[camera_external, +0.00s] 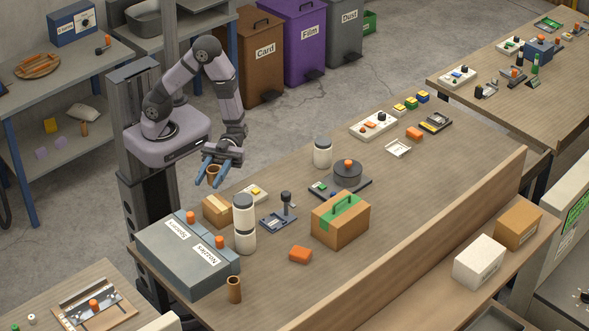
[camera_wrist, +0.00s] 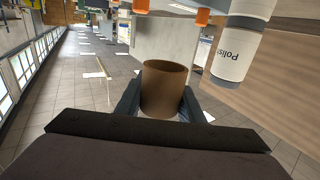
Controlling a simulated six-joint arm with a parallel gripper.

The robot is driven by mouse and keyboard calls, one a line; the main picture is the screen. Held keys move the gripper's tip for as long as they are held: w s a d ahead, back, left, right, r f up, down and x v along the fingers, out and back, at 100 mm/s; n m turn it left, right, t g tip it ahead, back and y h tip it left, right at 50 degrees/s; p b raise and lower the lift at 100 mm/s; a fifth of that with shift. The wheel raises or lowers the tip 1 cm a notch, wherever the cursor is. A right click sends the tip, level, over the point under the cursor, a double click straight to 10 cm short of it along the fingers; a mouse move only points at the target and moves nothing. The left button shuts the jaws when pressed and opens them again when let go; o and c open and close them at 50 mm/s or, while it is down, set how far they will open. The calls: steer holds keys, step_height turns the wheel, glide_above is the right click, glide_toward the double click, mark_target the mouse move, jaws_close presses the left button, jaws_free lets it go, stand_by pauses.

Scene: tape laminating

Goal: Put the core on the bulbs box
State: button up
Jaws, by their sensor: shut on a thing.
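My gripper (camera_external: 214,172) is shut on a brown, hollow, tube-like core (camera_external: 213,178), held in the air beyond the bench's left end. In the wrist view the core (camera_wrist: 164,90) stands between the two fingers of my gripper (camera_wrist: 161,103), its open end facing up in the picture. A second brown core (camera_external: 234,289) stands upright at the bench's front left. I cannot tell which box is the bulbs box: no label reads "Bulbs". Candidates are a small cardboard box (camera_external: 217,210), a taped cardboard box (camera_external: 341,221), and white (camera_external: 479,262) and brown (camera_external: 518,226) boxes on the right lower shelf.
Grey cases (camera_external: 185,256) labelled "Spares" and "Nozzles" stand at the bench's left end. The bench's front middle is clear.

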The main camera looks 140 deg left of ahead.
steer(key=shift+f, duration=2)
steer(key=shift+f, duration=0.1)
steer(key=shift+f, duration=2)
steer(key=shift+f, duration=0.2)
steer(key=o, duration=1)
steer(key=shift+r, duration=0.1)
